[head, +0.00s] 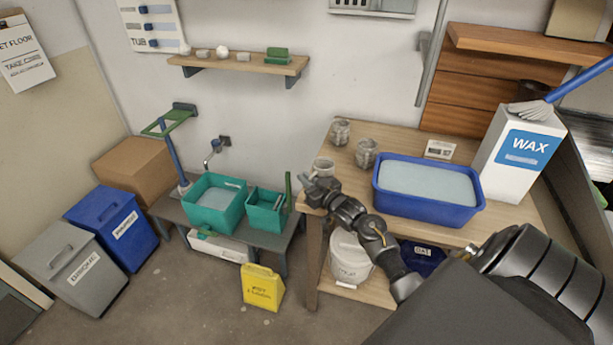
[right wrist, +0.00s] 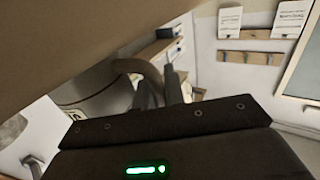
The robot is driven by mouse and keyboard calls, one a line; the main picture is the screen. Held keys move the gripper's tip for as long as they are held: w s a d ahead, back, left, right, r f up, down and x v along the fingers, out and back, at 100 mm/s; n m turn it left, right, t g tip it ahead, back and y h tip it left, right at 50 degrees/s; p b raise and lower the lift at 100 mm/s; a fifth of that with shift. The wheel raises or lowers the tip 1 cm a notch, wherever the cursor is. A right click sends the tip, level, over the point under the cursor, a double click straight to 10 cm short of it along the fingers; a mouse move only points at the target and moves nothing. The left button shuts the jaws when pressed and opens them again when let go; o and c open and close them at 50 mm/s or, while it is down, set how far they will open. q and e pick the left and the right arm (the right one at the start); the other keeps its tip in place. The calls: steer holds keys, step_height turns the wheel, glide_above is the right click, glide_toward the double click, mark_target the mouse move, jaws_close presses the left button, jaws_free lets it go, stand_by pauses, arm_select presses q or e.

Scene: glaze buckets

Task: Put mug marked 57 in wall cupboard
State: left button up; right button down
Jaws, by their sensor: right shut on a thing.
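My right gripper (head: 312,186) is shut at the front left corner of the wooden table, beside a pale mug (head: 324,166). In the right wrist view its fingers (right wrist: 170,85) close on the curved handle (right wrist: 147,72) of a pale mug (right wrist: 98,92). A dark mark shows on that mug, too small and cut off to read. Two speckled grey mugs (head: 340,132) (head: 366,154) stand farther back on the table. A grey unit (head: 372,9) on the wall is cut by the top edge; I cannot tell if it is the cupboard. My left gripper is not in view.
A blue basin of pale liquid (head: 428,186) fills the middle of the table (head: 400,137), right of the mugs. A WAX box (head: 518,150) with a brush on it stands right. A white bucket (head: 350,258) sits below. A wall shelf (head: 240,65) holds small items.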

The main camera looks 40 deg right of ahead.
steer(key=shift+f, duration=0.1)
steer(key=shift+f, duration=0.15)
steer(key=c, duration=1.5)
jaws_free()
steer(key=shift+f+b, duration=0.1)
steer(key=shift+b, duration=0.45)
steer(key=shift+s+d+b, duration=0.1)
steer(key=shift+s+b, duration=1.3)
steer(key=shift+s, duration=4.05)
